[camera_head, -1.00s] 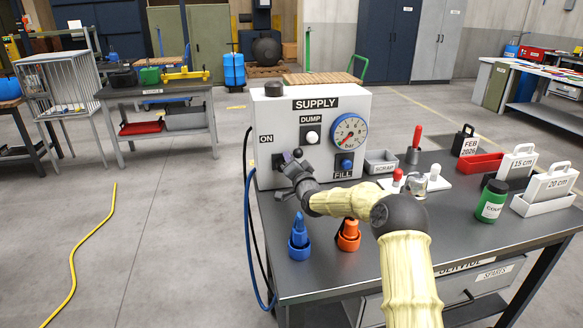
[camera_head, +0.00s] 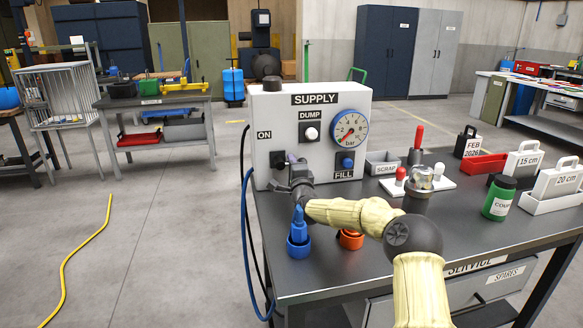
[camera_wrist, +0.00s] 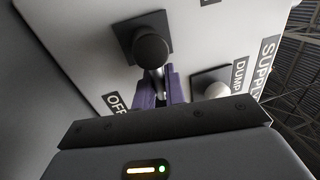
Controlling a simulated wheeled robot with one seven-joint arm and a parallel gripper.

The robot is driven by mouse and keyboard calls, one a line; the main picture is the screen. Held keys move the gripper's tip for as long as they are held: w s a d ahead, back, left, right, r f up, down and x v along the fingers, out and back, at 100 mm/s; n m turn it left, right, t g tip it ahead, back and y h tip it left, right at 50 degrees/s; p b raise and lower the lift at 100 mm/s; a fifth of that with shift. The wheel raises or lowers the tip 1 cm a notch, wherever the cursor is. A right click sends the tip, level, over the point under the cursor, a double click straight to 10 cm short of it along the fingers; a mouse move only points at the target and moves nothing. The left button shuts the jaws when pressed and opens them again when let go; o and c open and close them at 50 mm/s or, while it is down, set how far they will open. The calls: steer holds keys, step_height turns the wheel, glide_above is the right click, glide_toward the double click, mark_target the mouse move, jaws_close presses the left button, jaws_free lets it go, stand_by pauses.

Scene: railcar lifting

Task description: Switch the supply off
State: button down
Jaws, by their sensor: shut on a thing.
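The white SUPPLY box (camera_head: 262,110) stands at the far left of the bench. Its ON label (camera_head: 264,135) is above the dark switch plate (camera_head: 278,160). In the wrist view the switch lever's round black knob (camera_wrist: 151,50) stands in front of its plate, and an OFF label (camera_wrist: 115,102) shows beside the fingers. My gripper (camera_head: 295,170) is at the switch; its purple fingers (camera_wrist: 160,92) are shut on the lever just below the knob in the wrist view. In the head view the gripper hides most of the lever.
The white DUMP button (camera_head: 312,134), blue FILL button (camera_head: 347,163) and gauge (camera_head: 349,130) are close by on the panel. A blue connector (camera_head: 298,240) and an orange one (camera_head: 350,239) stand below my arm. A blue hose (camera_head: 246,225) hangs at the bench's left edge.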

steer(key=shift+d+f, duration=0.1)
steer(key=shift+f, duration=0.1)
steer(key=c, duration=1.5)
jaws_free()
steer(key=shift+d, duration=0.1)
steer(key=shift+c, duration=0.2)
steer(key=shift+r, duration=0.1)
